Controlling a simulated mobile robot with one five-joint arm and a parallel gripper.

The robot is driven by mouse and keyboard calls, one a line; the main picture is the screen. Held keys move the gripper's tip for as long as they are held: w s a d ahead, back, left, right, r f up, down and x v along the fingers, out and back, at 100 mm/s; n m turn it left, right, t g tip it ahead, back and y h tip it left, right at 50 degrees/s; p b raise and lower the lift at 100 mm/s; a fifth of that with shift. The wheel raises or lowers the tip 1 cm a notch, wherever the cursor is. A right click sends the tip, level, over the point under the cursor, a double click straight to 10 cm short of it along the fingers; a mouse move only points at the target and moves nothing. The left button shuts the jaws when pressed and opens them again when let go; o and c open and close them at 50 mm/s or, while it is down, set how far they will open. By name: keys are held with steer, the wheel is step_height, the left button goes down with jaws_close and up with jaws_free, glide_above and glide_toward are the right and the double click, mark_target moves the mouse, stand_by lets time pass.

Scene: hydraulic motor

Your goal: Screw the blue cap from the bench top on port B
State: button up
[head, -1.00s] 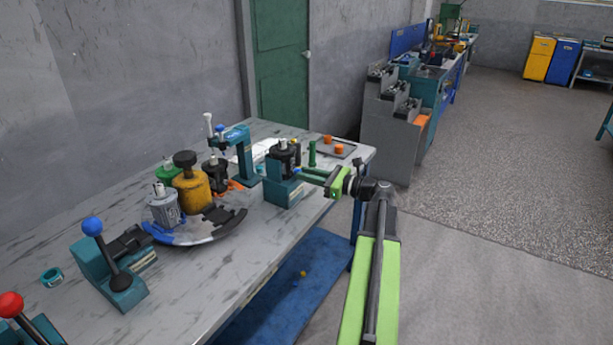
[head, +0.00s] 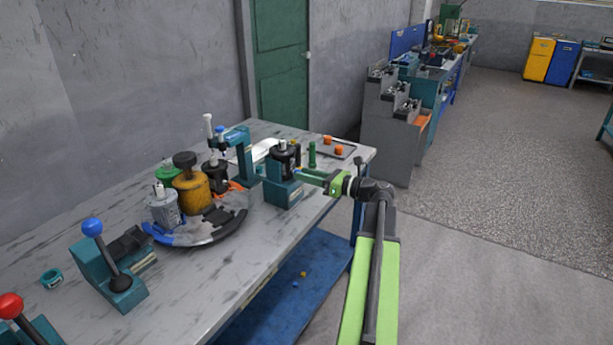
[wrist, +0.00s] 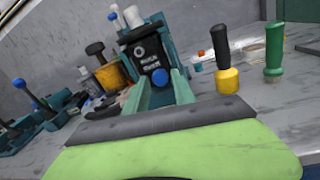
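The black motor (head: 284,158) stands in a teal fixture (head: 283,192) near the bench's right edge. In the wrist view its dark face (wrist: 148,52) carries small pale markings, too blurred to read. A blue cap (wrist: 160,77) sits against the lower part of this face, just beyond my fingertips. A speck of blue also shows at the fingertips in the head view. My gripper (head: 304,173) reaches in from the right, close to the motor. Its teal fingers (wrist: 163,82) look spread either side of the cap, with a gap around it. The port's threads are hidden.
A round tray (head: 229,236) with grey and yellow motors (head: 190,190) stands left of the fixture. A teal press (head: 243,158) stands behind. In the wrist view, yellow-and-black (wrist: 227,78) and green (wrist: 274,55) handled tools stand right of the fixture.

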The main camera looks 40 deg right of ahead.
steer(key=n, duration=1)
steer(key=shift+d+f, duration=0.1)
stand_by(0.3)
jaws_close()
steer(key=shift+c, duration=1.1)
jaws_free()
steer(key=shift+m, duration=0.3)
steer(key=shift+o, duration=1.1)
